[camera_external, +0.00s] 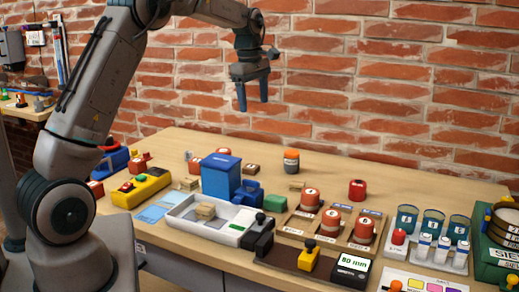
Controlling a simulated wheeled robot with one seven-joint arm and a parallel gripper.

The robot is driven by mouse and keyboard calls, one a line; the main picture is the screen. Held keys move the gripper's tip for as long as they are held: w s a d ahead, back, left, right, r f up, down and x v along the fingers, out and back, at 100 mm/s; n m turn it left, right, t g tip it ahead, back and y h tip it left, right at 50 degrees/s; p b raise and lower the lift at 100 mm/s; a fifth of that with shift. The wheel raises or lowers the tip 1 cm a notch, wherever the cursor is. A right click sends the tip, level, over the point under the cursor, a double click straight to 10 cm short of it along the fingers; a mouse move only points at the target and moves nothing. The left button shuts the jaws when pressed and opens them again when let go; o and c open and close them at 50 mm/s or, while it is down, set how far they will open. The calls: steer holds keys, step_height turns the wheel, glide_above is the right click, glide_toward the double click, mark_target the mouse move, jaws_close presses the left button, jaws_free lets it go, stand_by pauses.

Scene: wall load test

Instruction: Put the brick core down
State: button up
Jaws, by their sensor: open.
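My gripper (253,95) hangs high above the back of the table, in front of the brick wall. Its two blue fingers point down, open, with nothing between them. Several short red cylinders that look like brick cores stand on the table. Labelled ones are at the left (309,201), middle (330,223) and right (363,232) of a brown board (290,232). Another red cylinder (357,190) stands alone behind them. I cannot tell which one is the task's core. My gripper is well above and left of all of them.
A light grey tray (180,221) holds a tan block (205,211). A blue box (221,177) stands behind it. A display reading 80 mm (352,266) is at the front edge. Blue cups (432,222) stand at right. The table's back strip (225,141) is mostly clear.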

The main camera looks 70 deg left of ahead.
steer(key=s+d+r+m, duration=0.2)
steer(key=d+m, duration=0.2)
steer(key=d, duration=0.3)
steer(key=s+d+r+m+t, duration=0.1)
steer(key=s+d+m, duration=0.2)
steer(key=d, duration=0.4)
steer(key=s+d+r+m, duration=0.2)
steer(key=d+m, duration=0.2)
steer(key=d, duration=0.3)
steer(key=s+d+f+m, duration=0.3)
steer(key=s+d+m, duration=0.3)
steer(key=s+d, duration=0.1)
steer(key=s+d+f+m+t, duration=0.1)
steer(key=s+d+f+m, duration=0.2)
steer(key=s+d+m, duration=0.4)
steer(key=s, duration=0.3)
step_height(320, 180, down, 11)
steer(key=b, duration=0.9)
steer(key=shift+w+g+b, duration=0.3)
steer(key=shift+b, duration=0.1)
steer(key=shift+a+r, duration=0.1)
steer(key=shift+r, duration=0.05)
